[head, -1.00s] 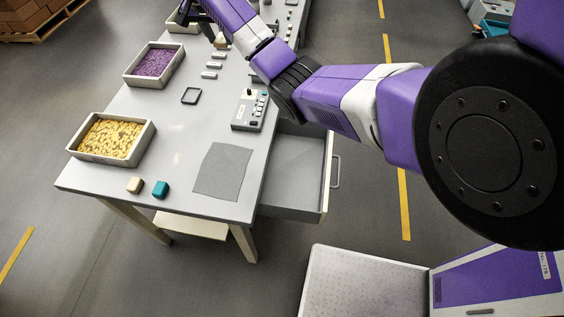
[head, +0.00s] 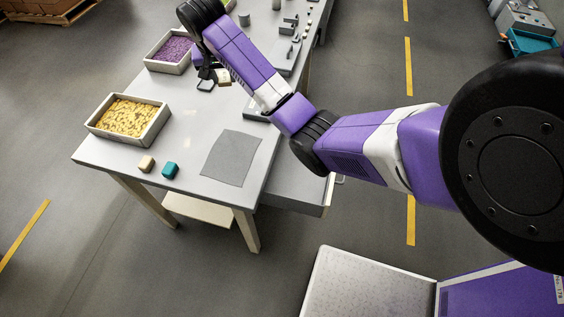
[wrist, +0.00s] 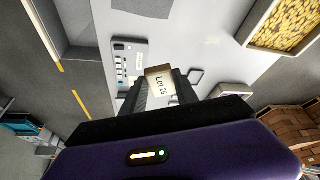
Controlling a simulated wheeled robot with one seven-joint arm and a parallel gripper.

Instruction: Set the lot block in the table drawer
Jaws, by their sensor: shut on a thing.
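My gripper (wrist: 161,90) is shut on the lot block (wrist: 158,82), a pale block whose face reads "Lot 26" in the wrist view. In the head view the block (head: 224,76) shows beside my gripper (head: 213,76), above the table's left-middle part. The table drawer (head: 296,194) is pulled out on the table's right side. My arm hides part of it in the head view. The drawer also shows at the upper left of the wrist view (wrist: 78,18), and its visible interior is bare.
A control box (wrist: 130,62) stands near the drawer side.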

